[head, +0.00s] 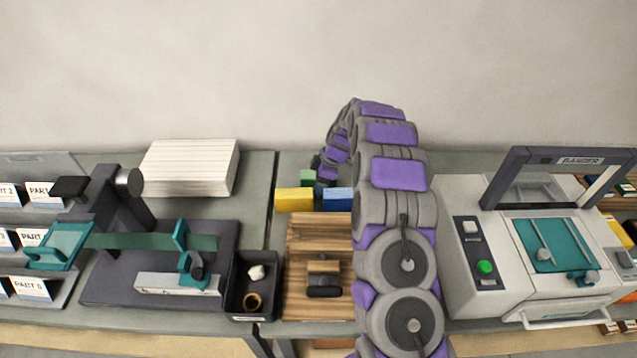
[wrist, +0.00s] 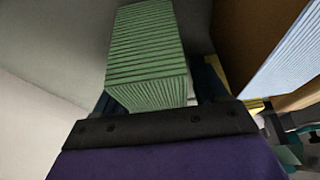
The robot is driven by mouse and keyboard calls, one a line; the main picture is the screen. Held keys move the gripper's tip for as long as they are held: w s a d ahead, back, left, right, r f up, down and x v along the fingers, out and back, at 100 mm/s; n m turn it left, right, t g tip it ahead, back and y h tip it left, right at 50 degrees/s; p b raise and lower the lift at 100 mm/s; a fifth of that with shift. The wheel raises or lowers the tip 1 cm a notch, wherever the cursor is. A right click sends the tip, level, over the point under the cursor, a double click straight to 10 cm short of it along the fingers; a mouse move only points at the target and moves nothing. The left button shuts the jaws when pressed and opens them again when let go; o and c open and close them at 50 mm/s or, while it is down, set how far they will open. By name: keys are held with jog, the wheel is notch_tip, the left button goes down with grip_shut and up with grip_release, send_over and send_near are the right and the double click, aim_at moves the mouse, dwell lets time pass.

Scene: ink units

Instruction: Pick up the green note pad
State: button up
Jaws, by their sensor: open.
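The green note pad (head: 308,177) stands at the back of the bench in the head view, beside a yellow block and behind it, partly hidden. In the wrist view the green note pad (wrist: 146,50) shows large, with ridged page edges, and its near end lies between the two dark fingers. My gripper (wrist: 155,92) is open around that end; whether a finger touches the pad I cannot tell. In the head view my gripper (head: 320,168) is small and dark, just right of the green pad, partly hidden by my arm.
A yellow pad (head: 294,200) and a blue pad (head: 338,199) sit close by, behind a wooden board (head: 305,237). The blue pad (wrist: 288,62) is right of my gripper in the wrist view. A paper stack (head: 190,168) stands left, a grey machine (head: 485,225) right.

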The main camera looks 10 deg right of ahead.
jog(key=c, duration=1.1)
jog(key=shift+c, duration=0.2)
